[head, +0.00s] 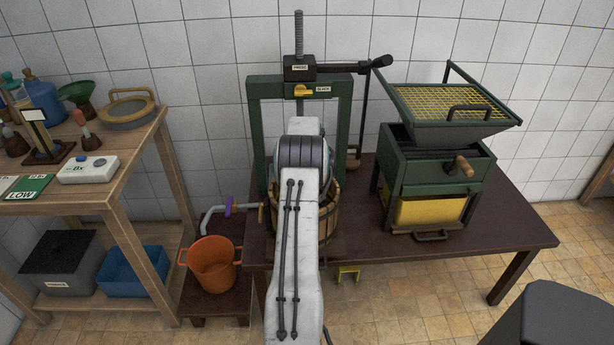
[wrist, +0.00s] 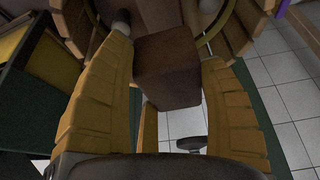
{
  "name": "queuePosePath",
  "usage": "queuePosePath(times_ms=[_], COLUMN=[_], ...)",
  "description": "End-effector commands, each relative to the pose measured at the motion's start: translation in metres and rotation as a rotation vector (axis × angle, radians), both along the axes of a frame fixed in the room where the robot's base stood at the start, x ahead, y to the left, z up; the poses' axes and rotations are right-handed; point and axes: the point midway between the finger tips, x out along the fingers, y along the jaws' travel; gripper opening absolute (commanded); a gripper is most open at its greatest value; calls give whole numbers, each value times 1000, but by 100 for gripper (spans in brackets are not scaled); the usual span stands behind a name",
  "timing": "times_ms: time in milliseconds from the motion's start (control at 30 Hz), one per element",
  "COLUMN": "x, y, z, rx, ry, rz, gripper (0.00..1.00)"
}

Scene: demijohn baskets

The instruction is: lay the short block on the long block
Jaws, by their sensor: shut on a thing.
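In the wrist view my gripper (wrist: 168,55) has its two yellow-brown fingers on either side of a dark brown block, which I take to be the short block (wrist: 168,72). It is shut on this block, at the slatted press basket (wrist: 75,22). A darker brown surface (wrist: 168,14) shows just beyond the block; it may be the long block, but I cannot tell, nor whether the two touch. In the head view my arm hides the gripper and both blocks.
The green press frame (head: 254,130) stands around the basket, with its screw (head: 299,35) above. A green crusher (head: 435,160) stands to the right on the dark table (head: 510,235). An orange bucket (head: 212,265) is at the lower left, beside a wooden shelf (head: 135,190).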

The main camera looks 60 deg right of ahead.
Motion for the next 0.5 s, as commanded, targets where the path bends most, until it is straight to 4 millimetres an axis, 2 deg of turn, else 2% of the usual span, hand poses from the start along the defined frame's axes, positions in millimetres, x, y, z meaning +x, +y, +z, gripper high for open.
queuePosePath(times_ms=[167, 500], x=[0, 0], y=[0, 1], z=[-2, -25], rx=[-2, 0], ry=[-1, 0], rz=[-1, -1], gripper=[32, 32])
